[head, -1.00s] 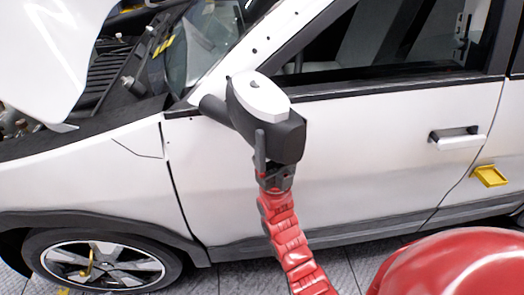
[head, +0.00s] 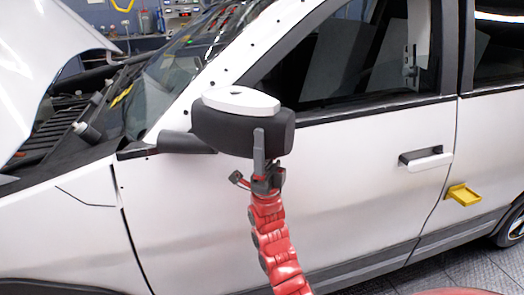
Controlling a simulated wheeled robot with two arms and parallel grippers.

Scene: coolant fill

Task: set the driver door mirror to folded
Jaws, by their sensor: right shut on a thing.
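The driver door mirror (head: 238,132) has a dark housing with a white cap on top. It stands on a dark arm (head: 185,143) at the front corner of the door window. The housing lies to the right of this arm in the picture. My right gripper (head: 259,150) reaches up from below and is shut on the mirror housing near its right end. One grey finger shows against the near face; the other finger is hidden. My left gripper is not in view.
The white driver door (head: 330,190) is closed, with its handle (head: 425,158) at right. The raised white hood (head: 45,80) is at left. A workbench with instruments stands behind.

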